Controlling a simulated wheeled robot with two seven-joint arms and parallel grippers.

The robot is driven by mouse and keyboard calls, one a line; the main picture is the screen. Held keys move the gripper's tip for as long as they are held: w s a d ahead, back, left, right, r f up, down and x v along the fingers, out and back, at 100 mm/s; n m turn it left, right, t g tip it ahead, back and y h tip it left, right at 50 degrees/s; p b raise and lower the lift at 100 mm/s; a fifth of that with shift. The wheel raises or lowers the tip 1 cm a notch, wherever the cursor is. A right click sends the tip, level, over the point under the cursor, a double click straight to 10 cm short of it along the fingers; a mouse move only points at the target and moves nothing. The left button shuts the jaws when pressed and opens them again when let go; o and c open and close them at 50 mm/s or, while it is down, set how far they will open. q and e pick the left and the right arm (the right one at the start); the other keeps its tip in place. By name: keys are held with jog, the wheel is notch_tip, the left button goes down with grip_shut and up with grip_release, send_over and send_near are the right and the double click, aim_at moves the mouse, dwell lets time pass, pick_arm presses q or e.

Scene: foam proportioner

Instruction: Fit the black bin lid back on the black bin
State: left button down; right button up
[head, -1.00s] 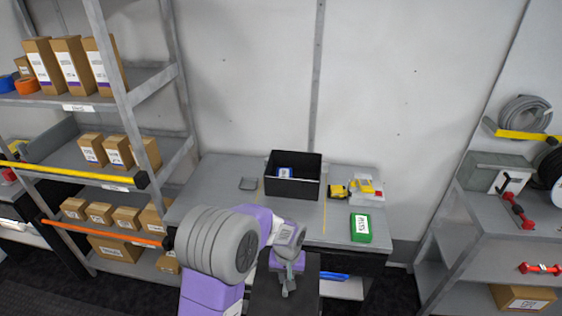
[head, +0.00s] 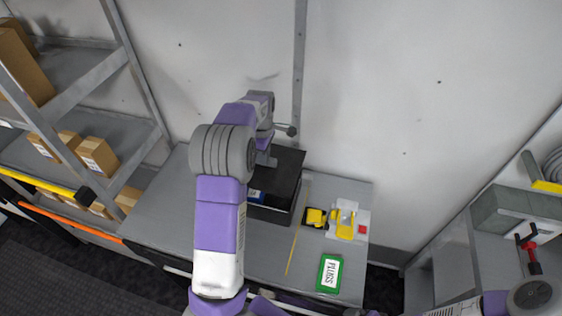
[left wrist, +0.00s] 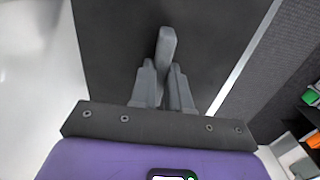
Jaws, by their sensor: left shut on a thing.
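The black bin (head: 272,213) stands on the grey workbench, with a blue-and-white item (head: 257,196) visible inside at its left. The black bin lid (head: 286,168) is above the bin's back part, leaving the front left of the opening uncovered. I cannot tell whether it touches the rim. My left gripper (head: 266,160) is shut on the lid's grey handle. In the left wrist view the fingers (left wrist: 163,88) close around the upright handle (left wrist: 166,48), with the dark lid (left wrist: 108,45) spread behind it.
Right of the bin are a yellow-and-black device (head: 316,217), a yellow, white and red fixture (head: 346,222) and a green box (head: 329,273). A shelf with cartons (head: 98,156) stands left. The bench's left part (head: 170,215) is clear. The wall is close behind.

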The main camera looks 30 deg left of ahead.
pick_arm(q)
jog(key=shift+w+a, duration=0.25)
jog(key=f, duration=0.5)
jog(key=shift+s, duration=0.35)
notch_tip(320, 180, down, 4)
jog(key=shift+w+f, duration=0.15)
jog(key=shift+f, duration=0.15)
jog(key=c, duration=1.1)
grip_release()
